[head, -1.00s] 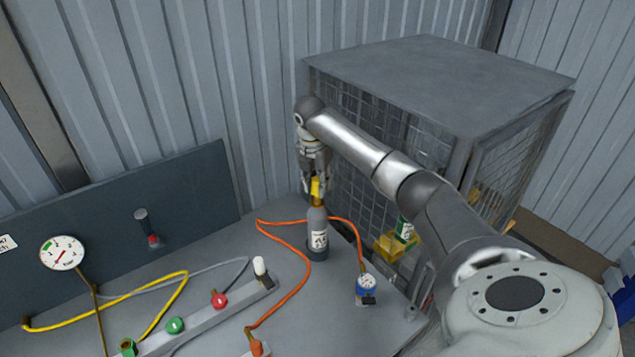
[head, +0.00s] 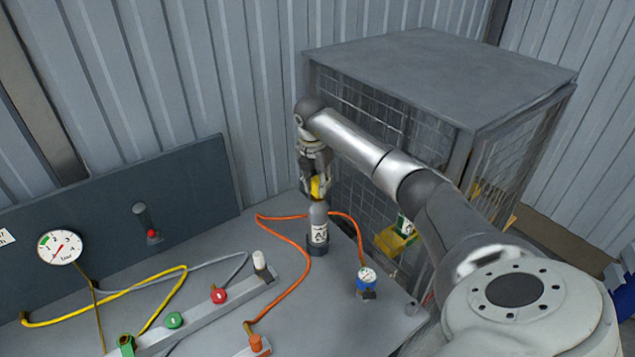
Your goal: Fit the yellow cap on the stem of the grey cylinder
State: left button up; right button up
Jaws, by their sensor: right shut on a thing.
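The grey cylinder (head: 318,229) stands upright in a dark round base on the bench, its white label facing me. My right gripper (head: 315,193) is above it, pointing down and shut on the yellow cap (head: 317,187). The cap is right over the cylinder's neck, and its lower edge looks close to or touching the top. The stem is hidden by the cap and fingers, so I cannot tell how far the cap sits on it. My left gripper is not in view.
An orange hose (head: 296,262) loops around the cylinder. A blue gauge (head: 366,281) stands to its right, and a manifold bar (head: 205,314) with coloured knobs lies to the left. A mesh cage (head: 440,75) stands behind my right arm.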

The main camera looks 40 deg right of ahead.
jog(key=shift+f+b, duration=0.45)
jog(key=shift+f, duration=0.3)
dwell(0.8)
jog(key=o, duration=0.8)
jog(key=shift+o, duration=0.2)
jog(key=shift+r, duration=0.25)
notch_tip(320, 180, up, 11)
jog(key=a, duration=0.1)
jog(key=shift+s+a+r, duration=0.2)
jog(key=shift+s+a, duration=0.1)
jog(key=shift+a, duration=0.05)
